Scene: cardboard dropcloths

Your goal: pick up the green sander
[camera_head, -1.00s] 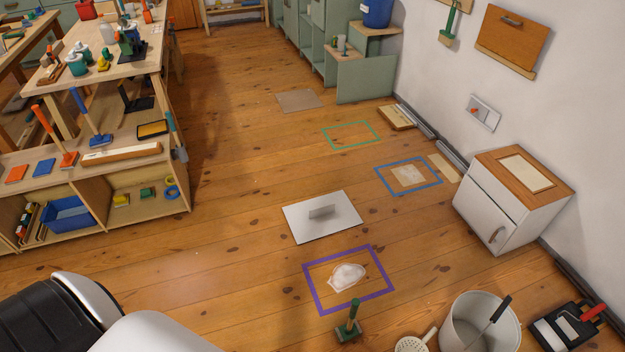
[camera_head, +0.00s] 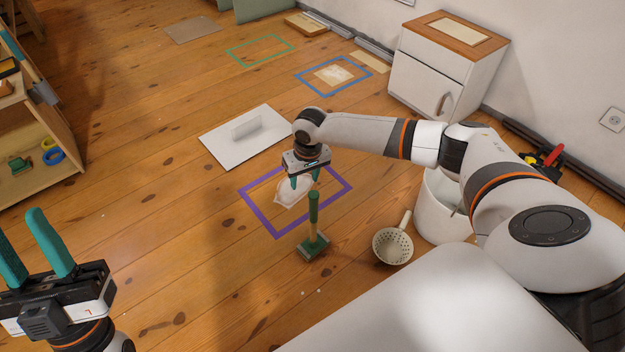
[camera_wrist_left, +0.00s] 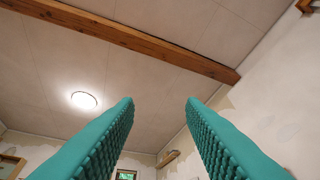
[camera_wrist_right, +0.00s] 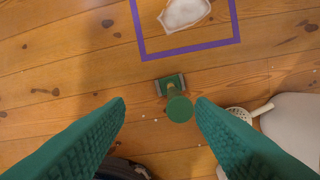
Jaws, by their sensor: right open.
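The green sander (camera_head: 313,225) stands upright on the wooden floor, its green-topped handle pointing up from a flat base. It is just outside the near side of the purple outline. In the right wrist view the sander (camera_wrist_right: 178,105) shows from above, between and beyond the fingertips. My right gripper (camera_head: 302,181) is open and empty, pointing down, above and slightly behind the handle in the head view; it also shows in the right wrist view (camera_wrist_right: 160,108). My left gripper (camera_head: 38,245) is open and empty at the lower left, fingers up; its wrist view (camera_wrist_left: 160,103) shows ceiling between the fingers.
The purple outline (camera_head: 262,224) holds a white patch (camera_head: 288,197). A white colander (camera_head: 392,246) and white bucket (camera_head: 437,210) stand right of the sander. A white board (camera_head: 222,145) lies behind. A white cabinet (camera_head: 425,85) stands against the wall. Floor left of the sander is clear.

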